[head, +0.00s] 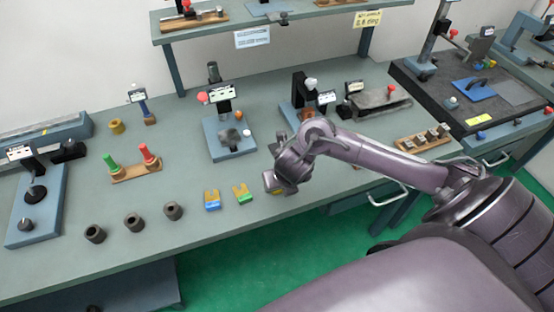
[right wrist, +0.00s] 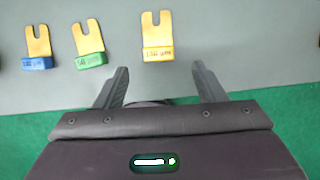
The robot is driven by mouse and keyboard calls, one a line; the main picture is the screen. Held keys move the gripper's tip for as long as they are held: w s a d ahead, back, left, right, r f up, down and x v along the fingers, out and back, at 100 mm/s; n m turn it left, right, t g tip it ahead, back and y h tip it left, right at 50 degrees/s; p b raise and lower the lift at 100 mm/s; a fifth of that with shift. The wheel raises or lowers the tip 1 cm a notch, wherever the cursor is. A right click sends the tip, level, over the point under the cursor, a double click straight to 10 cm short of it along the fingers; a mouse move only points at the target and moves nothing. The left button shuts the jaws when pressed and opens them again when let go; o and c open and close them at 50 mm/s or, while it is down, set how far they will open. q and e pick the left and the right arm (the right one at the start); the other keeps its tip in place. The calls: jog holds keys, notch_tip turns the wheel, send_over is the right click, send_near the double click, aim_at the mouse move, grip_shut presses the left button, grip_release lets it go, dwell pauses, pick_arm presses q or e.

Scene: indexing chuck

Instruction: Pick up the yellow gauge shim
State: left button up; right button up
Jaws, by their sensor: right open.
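The yellow gauge shim (right wrist: 157,54) lies on the grey bench near its front edge, a forked brass-coloured plate with a yellow labelled block at its near end. In the right wrist view it lies roughly centred between the lines of my right gripper's fingers, just beyond the fingertips. My right gripper (right wrist: 160,70) is open and empty. In the head view my right gripper (head: 274,184) hangs over the bench edge and hides most of the yellow shim. My left gripper is not in view.
A green shim (head: 243,193) and a blue shim (head: 212,200) lie left of the gripper. Several dark bushings (head: 134,222) stand farther left. A gauge stand (head: 228,135) is behind the shims. The bench's front edge drops to a green floor (head: 290,245).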

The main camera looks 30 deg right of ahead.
jog(key=x, duration=0.5)
jog(key=shift+w+f, duration=0.1)
jog(key=shift+f, duration=0.15)
jog(key=c, duration=1.1)
jog(key=shift+r, duration=0.15)
notch_tip(320, 180, up, 20)
jog(key=p, duration=0.7)
